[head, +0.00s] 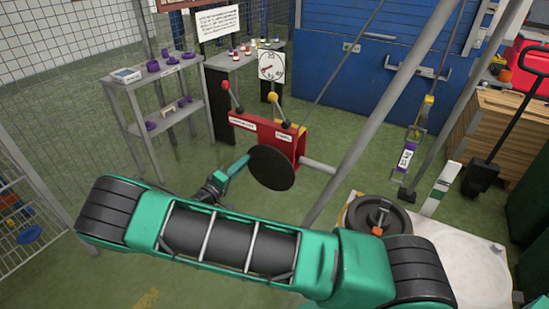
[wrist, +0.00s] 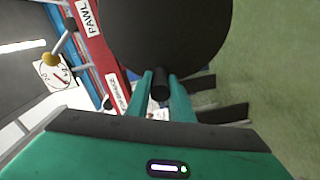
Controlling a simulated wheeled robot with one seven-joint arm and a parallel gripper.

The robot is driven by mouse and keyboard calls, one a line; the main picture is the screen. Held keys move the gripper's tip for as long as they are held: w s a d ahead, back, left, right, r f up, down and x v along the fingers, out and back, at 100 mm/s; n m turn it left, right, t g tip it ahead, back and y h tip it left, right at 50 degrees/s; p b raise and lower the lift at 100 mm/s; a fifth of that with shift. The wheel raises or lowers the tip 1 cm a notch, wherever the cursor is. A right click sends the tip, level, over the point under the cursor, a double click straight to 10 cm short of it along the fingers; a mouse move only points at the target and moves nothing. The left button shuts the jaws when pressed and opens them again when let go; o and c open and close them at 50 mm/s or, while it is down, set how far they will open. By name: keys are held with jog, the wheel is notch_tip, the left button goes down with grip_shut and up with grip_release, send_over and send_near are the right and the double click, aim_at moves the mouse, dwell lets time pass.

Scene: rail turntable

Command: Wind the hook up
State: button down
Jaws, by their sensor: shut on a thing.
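A red winch housing (head: 290,143) stands on a frame in the middle of the head view, with a black disc wheel (head: 272,170) on its near side. My gripper (head: 246,159) is at the disc's left edge. In the wrist view, my green fingers (wrist: 160,88) are shut on a short black crank handle (wrist: 160,85) on the disc (wrist: 180,30). A red-knobbed lever (head: 227,88) and a yellow-knobbed lever (head: 273,97) stand up from the housing; one label reads PAWL (wrist: 89,18). Hanging tackle (head: 411,140) shows at right; I cannot make out the hook's shape.
A white dial (head: 271,66) stands behind the winch. Grey shelves (head: 140,90) with purple parts are at left. A sloping grey pole (head: 395,100) crosses right of the winch. A black wheel (head: 375,214) lies on a pale platform at right. Green floor is open left of the winch.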

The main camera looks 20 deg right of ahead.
jog(key=shift+s+d+r+m, duration=0.15)
jog(key=shift+s+r+m, duration=0.05)
jog(key=shift+r+m, duration=0.45)
jog(key=shift+s+d+r+m, duration=0.2)
jog(key=shift+r+m, duration=0.2)
jog(key=shift+m, duration=0.25)
jog(key=shift+s+d+r+m, duration=0.15)
jog(key=shift+s+r+m, duration=0.15)
jog(key=shift+m, duration=0.3)
jog(key=shift+s+d+r+m, duration=0.15)
jog(key=shift+r+m, duration=0.2)
jog(key=shift+m, duration=0.25)
jog(key=shift+s+d+r+m, duration=0.25)
jog(key=shift+s+r+m, duration=0.1)
jog(key=shift+m, duration=0.25)
jog(key=shift+s+d+r+m, duration=0.2)
jog(key=shift+s+d+m, duration=0.1)
jog(key=shift+m, duration=0.25)
jog(key=shift+s+d+r+m, duration=0.2)
jog(key=shift+s+m, duration=0.1)
jog(key=shift+m, duration=0.25)
